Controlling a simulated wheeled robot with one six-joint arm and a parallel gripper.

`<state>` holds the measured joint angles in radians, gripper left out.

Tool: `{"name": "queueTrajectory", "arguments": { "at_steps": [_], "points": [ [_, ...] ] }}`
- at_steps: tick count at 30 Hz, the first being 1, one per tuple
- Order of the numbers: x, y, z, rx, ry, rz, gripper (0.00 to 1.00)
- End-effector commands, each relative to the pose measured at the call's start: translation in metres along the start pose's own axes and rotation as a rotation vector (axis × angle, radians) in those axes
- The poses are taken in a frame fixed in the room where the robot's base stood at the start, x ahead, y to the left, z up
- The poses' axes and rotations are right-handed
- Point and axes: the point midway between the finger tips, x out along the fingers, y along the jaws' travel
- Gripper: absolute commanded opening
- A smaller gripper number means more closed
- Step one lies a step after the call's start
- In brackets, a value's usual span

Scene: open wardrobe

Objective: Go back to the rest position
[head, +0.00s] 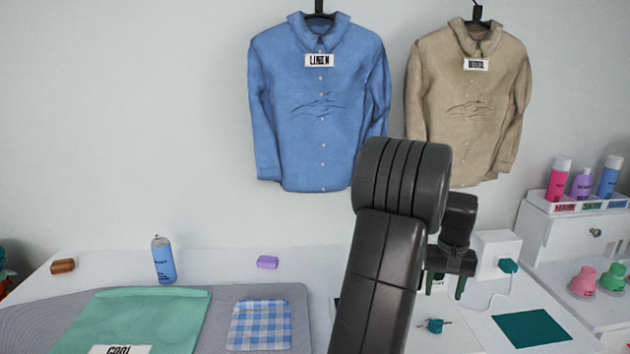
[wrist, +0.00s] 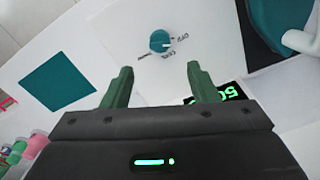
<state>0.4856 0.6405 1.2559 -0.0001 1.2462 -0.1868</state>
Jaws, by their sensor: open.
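My gripper (head: 444,286) is raised over the right part of the white table in the head view, beyond my dark arm. In the wrist view my gripper (wrist: 160,70) has its two green fingers wide apart with nothing between them. A teal knob (wrist: 161,41) on a white surface lies beyond the fingertips, apart from them, with small print around it. The knob (head: 435,326) also shows below my gripper in the head view. A black display (wrist: 228,92) with green digits is partly hidden behind the right finger.
A blue shirt (head: 320,120) and a tan shirt (head: 467,115) hang on the wall. A green garment (head: 135,318) and a checked cloth (head: 259,325) lie on the grey mat. A spray can (head: 163,260), white box (head: 495,248), teal square (head: 532,328) and drawer unit (head: 565,235) stand around.

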Motion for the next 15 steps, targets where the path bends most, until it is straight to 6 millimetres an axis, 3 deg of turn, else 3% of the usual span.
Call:
{"name": "queueTrajectory", "arguments": {
  "at_steps": [15],
  "points": [
    [0.105,0.000,0.001,0.001,-0.003,-0.001,0.54]
  ]
}}
